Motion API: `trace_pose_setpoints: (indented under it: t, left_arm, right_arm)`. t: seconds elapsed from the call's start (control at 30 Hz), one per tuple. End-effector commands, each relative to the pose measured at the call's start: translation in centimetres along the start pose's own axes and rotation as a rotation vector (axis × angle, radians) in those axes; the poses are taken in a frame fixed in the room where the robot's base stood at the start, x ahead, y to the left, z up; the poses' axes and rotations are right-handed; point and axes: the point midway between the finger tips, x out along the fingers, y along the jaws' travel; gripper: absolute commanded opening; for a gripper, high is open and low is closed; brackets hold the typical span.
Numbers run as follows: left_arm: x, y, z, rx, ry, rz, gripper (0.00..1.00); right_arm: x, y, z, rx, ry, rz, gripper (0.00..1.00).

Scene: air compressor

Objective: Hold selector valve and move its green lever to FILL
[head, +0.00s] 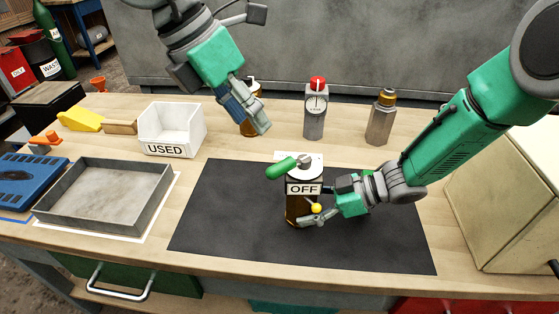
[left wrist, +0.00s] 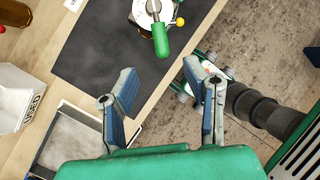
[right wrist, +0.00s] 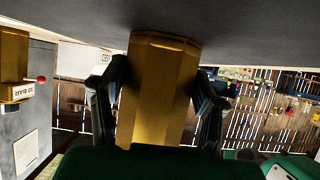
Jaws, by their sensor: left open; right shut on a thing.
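The selector valve (head: 297,208) has a brass body, a plate reading OFF and a yellow ball (head: 316,208). It stands upright on the black mat (head: 225,220). Its green lever (head: 283,168) points left in the head view; the lever (left wrist: 160,38) also shows in the left wrist view. My right gripper (head: 312,207) is shut on the valve body, with fingers on either side of the brass body (right wrist: 158,90) in the right wrist view. My left gripper (head: 252,117) is open and empty, raised behind and left of the valve, apart from the lever. No FILL mark is readable.
A grey gauge body with a red top (head: 315,110) and a grey and brass fitting (head: 382,115) stand behind the mat. The USED bin (head: 170,130) and a metal tray (head: 105,195) are at left. A beige box (head: 510,200) is at right. The mat's left half is clear.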

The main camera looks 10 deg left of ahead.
Motion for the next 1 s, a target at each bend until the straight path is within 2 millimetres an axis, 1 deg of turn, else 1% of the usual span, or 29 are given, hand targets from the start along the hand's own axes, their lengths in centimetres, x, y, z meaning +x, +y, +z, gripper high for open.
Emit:
trace_pose_setpoints:
  t: [0.17,0.3,0.5,0.6,0.7,1.0]
  left_arm:
    - [3.1,0.0,-0.2,0.002,0.007,0.000,0.41]
    - [6.1,-0.1,-0.2,0.003,0.007,0.000,0.41]
    - [9.5,0.0,-0.1,0.003,0.005,0.002,0.41]
    - [10.6,0.0,-0.1,0.002,0.003,0.002,0.41]
    - [11.2,0.0,-0.1,0.001,0.003,0.001,0.41]
    - [11.4,0.0,-0.1,0.002,0.001,0.001,0.41]
  right_arm:
    - [0.0,0.0,-0.1,0.000,0.002,-0.001,0.32]
    - [0.0,0.0,-0.1,0.000,0.002,-0.001,0.32]
    - [0.0,0.0,-0.1,0.000,0.001,0.000,0.32]
    - [0.0,0.0,0.0,0.000,0.001,0.000,0.32]
    - [0.0,0.0,0.0,0.000,0.000,0.000,0.32]
    - [0.0,0.0,0.0,0.000,0.000,0.001,0.32]
